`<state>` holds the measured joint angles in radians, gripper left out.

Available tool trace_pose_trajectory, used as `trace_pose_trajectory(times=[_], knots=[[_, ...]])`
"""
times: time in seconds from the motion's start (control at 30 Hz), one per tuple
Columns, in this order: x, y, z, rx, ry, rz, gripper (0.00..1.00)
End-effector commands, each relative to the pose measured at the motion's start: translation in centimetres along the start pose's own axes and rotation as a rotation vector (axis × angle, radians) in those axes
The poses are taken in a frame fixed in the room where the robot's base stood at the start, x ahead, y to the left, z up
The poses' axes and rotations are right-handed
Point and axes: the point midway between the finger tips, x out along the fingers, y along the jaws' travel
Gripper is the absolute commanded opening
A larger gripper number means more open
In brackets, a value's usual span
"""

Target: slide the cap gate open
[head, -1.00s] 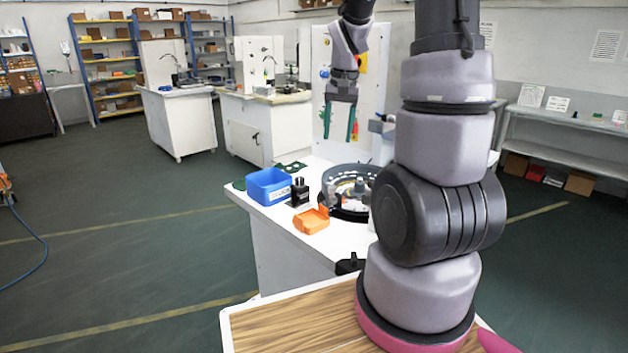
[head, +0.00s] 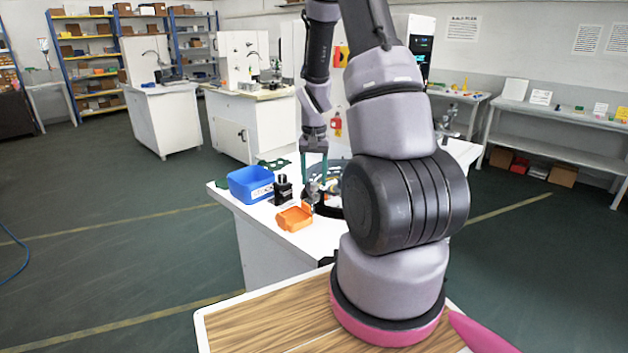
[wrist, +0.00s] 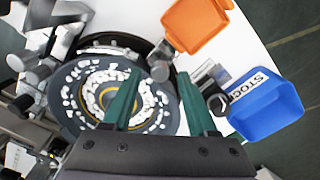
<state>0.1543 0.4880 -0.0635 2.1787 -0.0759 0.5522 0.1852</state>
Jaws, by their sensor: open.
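A round dark feeder (wrist: 68,88) with many small white pieces in rings fills the left of the wrist view. A grey metal post with a round knob (wrist: 160,70) stands at its rim, beside the orange bin; I cannot tell for sure whether this is the cap gate. My gripper (wrist: 158,73) has its two green fingers apart, with the knob showing between their tips. In the head view my gripper (head: 314,182) points down over the bench, close to the metal post. I cannot tell whether the fingers touch it. My arm hides part of the feeder there.
In the wrist view other metal fixtures (wrist: 42,62) crowd the feeder's left side.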

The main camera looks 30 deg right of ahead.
Motion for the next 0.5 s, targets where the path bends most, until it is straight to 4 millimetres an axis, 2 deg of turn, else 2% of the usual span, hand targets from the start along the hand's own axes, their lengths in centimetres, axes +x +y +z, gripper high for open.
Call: trace_pose_trajectory(times=[0.1, 0.4, 0.47, 0.5], knots=[[0.82, 0.04, 0.03, 0.001, -0.001, 0.001, 0.58], [0.97, 0.02, 0.02, 0.0, 0.0, 0.0, 0.58], [0.97, 0.01, 0.02, 0.0, 0.0, 0.0, 0.36], [0.96, 0.01, 0.02, 0.0, 0.0, 0.0, 0.2]])
